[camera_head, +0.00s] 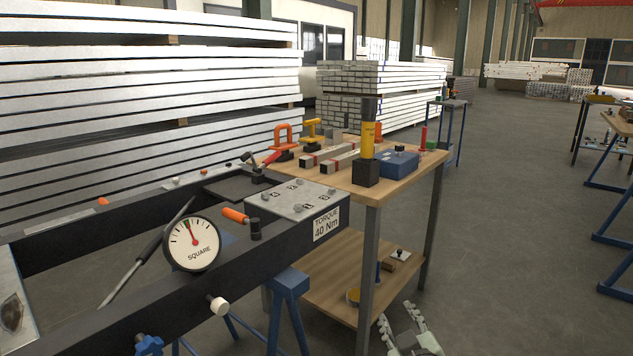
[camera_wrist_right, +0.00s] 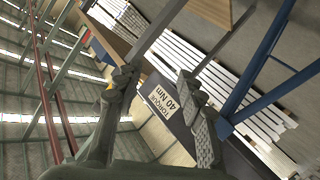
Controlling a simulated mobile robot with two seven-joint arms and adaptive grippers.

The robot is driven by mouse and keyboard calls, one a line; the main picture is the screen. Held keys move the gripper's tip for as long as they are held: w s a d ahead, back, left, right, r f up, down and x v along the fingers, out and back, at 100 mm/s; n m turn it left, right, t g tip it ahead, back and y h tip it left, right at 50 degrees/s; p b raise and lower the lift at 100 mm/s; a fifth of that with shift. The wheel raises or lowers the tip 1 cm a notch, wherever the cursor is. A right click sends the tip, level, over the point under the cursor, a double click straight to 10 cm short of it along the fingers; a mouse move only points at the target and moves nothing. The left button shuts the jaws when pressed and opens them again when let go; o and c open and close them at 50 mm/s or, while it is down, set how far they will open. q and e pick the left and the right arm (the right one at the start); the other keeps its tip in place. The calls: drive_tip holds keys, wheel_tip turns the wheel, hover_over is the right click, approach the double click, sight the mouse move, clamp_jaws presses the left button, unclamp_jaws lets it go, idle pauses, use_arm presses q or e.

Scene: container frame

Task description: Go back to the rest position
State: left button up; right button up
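My right gripper (camera_head: 400,325) shows at the bottom edge of the head view, low beside the wooden workbench's legs and right of the black frame. Its two fingers are apart with nothing between them. The right wrist view shows the same open fingers (camera_wrist_right: 158,88), with the "TORQUE 40 Nm" label (camera_wrist_right: 165,103) visible in the background between them. My left gripper is not in the head view. The black frame (camera_head: 255,270) stands at the left front on blue trestles. A round "SQUARE" dial gauge (camera_head: 192,243) and a plate with bolts (camera_head: 298,199) are on it.
The wooden workbench (camera_head: 405,185) holds a blue box (camera_head: 398,164), a yellow and black tool (camera_head: 368,140), grey bars (camera_head: 330,158) and clamps. Its lower shelf (camera_head: 320,275) carries small items. Grey floor (camera_head: 500,260) is free to the right, up to another blue-legged table (camera_head: 610,130).

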drive_tip(key=s+d+f+m+g+h, duration=0.1)
drive_tip(key=s+d+f+g, duration=0.2)
drive_tip(key=s+f, duration=0.35)
drive_tip(key=s+d+f+m+g+h, duration=0.1)
drive_tip(key=s+d+f+m+g, duration=0.2)
drive_tip(key=s+f, duration=0.4)
use_arm(q)
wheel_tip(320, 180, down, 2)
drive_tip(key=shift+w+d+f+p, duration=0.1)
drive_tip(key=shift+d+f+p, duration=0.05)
drive_tip(key=shift+p, duration=0.2)
use_arm(e)
drive_tip(key=s+d+f+g, duration=0.2)
drive_tip(key=s+f, duration=0.3)
drive_tip(key=s, duration=0.3)
drive_tip(key=s+d+f+g, duration=0.2)
drive_tip(key=s+f+g, duration=0.2)
drive_tip(key=s, duration=0.5)
drive_tip(key=shift+d+f+y, duration=0.25)
drive_tip(key=shift+f+y, duration=0.05)
drive_tip(key=shift+f, duration=0.3)
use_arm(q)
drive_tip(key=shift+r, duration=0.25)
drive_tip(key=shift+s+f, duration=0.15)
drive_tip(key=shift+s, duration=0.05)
